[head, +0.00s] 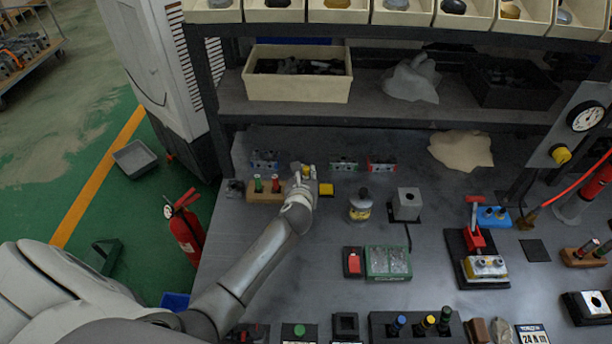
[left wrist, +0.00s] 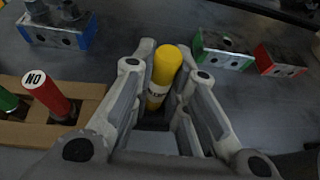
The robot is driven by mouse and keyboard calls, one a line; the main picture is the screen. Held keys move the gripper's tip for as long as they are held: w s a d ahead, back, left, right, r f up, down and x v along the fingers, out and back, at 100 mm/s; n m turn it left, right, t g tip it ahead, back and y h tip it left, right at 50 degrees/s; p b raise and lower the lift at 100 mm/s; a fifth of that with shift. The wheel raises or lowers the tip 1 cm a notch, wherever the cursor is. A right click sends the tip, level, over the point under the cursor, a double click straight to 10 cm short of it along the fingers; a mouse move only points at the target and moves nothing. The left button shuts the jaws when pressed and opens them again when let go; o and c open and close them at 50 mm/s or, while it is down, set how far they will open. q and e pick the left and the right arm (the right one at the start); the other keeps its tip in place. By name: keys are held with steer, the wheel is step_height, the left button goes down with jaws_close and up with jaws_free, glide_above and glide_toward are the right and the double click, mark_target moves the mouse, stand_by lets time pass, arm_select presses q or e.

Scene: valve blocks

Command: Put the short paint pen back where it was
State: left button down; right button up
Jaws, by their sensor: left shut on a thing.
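A yellow paint pen (left wrist: 164,78) stands between the fingers of my left gripper (left wrist: 160,100) in the left wrist view. My left gripper also shows in the head view (head: 303,180), shut on the pen at the right end of a wooden pen holder (head: 258,197). The holder (left wrist: 90,92) carries a green pen (head: 258,184) and a red pen (head: 276,184); the red one's top is marked NO. The yellow pen's lower end is hidden by my gripper, so I cannot tell whether it touches the holder. My right gripper is out of view.
Valve blocks with blue (head: 265,160), green (head: 343,163) and red (head: 382,163) sides stand behind the holder. A yellow-labelled jar (head: 360,207) stands farther right. The bench in front of the holder is clear.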

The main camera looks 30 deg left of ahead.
arm_select(q)
steer(key=shift+s+d+f, duration=0.1)
steer(key=shift+s+f, duration=0.2)
steer(key=shift+f, duration=0.3)
steer(key=c, duration=1.4)
jaws_free()
steer(key=shift+f, duration=0.15)
steer(key=shift+c, duration=0.2)
steer(key=shift+d, duration=0.1)
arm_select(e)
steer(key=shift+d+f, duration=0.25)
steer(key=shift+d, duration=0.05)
arm_select(q)
steer(key=shift+w+r, duration=0.1)
steer(key=shift+r, duration=0.55)
steer(key=v, duration=1.1)
steer(key=shift+s+r, duration=0.25)
steer(key=shift+r, duration=0.2)
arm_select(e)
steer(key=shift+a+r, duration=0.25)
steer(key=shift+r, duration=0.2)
